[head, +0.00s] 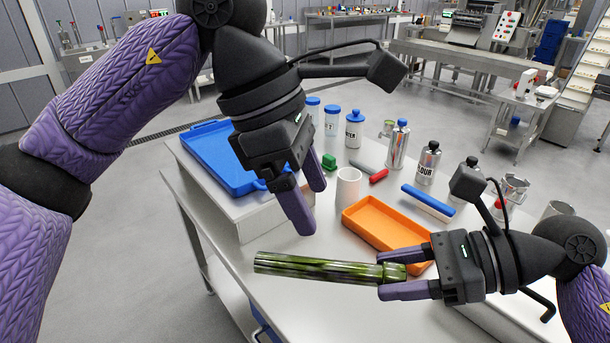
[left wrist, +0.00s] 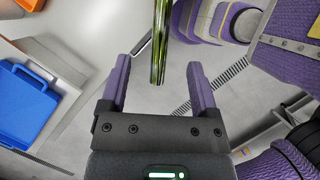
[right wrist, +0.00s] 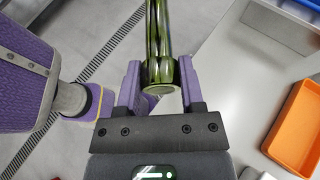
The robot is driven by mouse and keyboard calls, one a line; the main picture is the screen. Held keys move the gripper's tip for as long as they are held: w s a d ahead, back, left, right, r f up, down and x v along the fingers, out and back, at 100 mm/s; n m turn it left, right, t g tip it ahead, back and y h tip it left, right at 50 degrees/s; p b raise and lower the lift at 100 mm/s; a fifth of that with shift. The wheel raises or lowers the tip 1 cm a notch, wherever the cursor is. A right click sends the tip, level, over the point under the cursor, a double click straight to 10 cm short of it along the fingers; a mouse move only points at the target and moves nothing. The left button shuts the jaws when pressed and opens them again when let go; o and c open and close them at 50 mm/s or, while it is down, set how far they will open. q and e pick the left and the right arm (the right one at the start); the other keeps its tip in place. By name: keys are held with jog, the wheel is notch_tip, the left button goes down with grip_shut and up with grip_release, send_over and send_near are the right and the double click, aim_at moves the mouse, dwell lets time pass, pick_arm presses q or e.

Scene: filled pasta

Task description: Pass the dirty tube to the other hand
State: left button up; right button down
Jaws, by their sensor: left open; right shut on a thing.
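The dirty tube (head: 318,268) is metallic with green and dark smears. It lies roughly level above the table's front edge, its free end pointing left. My right gripper (head: 394,281) is shut on its right end, also seen in the right wrist view, where the tube (right wrist: 158,45) runs away between the fingers. My left gripper (head: 311,208) is open and empty, above the tube with fingers pointing down. In the left wrist view the tube's free end (left wrist: 158,70) shows ahead, between the open fingers' directions; I cannot tell that it touches either finger.
An orange tray (head: 385,222), a white cup (head: 348,187), a blue-and-white brush (head: 428,201) and a red-handled tool (head: 378,176) are on the table (head: 290,290). A blue tray (head: 205,150) is at the back left. Bottles and shakers (head: 398,145) stand behind.

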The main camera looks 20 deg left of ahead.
aim_at(342, 263)
pick_arm(q)
jog(key=x, duration=1)
jog(key=shift+d+f, duration=0.25)
jog(key=shift+f, duration=0.1)
grip_shut()
pick_arm(e)
jog(key=shift+c, duration=0.7)
grip_release()
